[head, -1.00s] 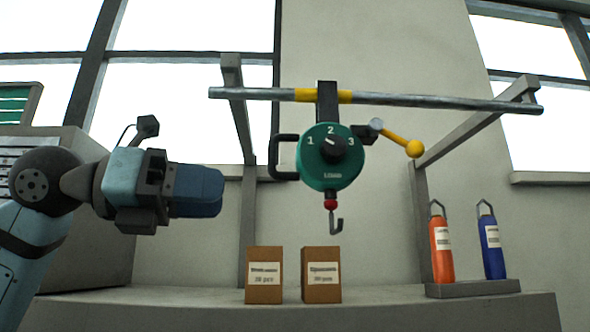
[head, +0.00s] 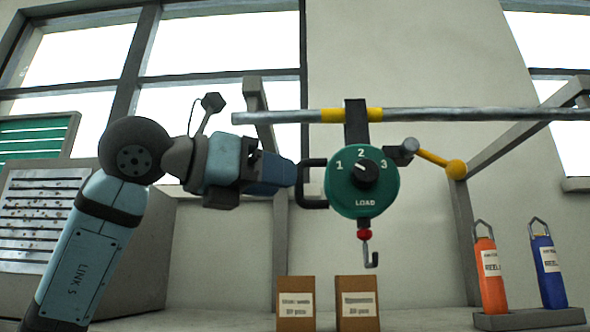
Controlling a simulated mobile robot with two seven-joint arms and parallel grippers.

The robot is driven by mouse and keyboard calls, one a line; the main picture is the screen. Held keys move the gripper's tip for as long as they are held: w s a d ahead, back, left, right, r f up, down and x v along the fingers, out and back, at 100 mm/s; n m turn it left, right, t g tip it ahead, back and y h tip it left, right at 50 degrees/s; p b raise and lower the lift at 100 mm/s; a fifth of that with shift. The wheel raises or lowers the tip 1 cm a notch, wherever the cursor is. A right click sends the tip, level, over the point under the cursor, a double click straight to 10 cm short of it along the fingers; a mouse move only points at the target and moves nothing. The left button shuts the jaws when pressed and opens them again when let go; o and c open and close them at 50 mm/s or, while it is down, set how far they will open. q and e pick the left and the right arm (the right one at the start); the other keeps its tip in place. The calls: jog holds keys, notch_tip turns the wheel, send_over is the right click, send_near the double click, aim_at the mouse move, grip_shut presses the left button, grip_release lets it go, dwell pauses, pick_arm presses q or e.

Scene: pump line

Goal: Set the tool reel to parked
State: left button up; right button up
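The tool reel (head: 347,203) is a round green unit hanging from a grey rail (head: 450,114) at a yellow-marked section. Its face has a black knob (head: 368,177) with numbers 1, 2 and 3 and the word LOAD; the white mark points up-left. A black handle (head: 308,203) sticks out on its left, a yellow ball-ended lever (head: 456,169) points right and slightly down, and a hook (head: 372,261) hangs below a red bead. My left gripper (head: 286,174) is at the handle's left side; contact and finger opening cannot be told. My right gripper is out of view.
Two brown boxes (head: 296,322) (head: 358,325) stand on the bench below the reel. An orange cylinder (head: 489,290) and a blue cylinder (head: 550,286) stand in a grey holder (head: 530,319) at right. A grey bracket (head: 263,108) supports the rail behind my gripper.

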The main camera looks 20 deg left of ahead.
aim_at(346, 182)
pick_arm(q)
jog(key=x, duration=0.3)
jog(key=shift+w+d+p, duration=0.15)
jog(key=shift+p, duration=0.2)
grip_shut()
jog(key=shift+d, duration=0.1)
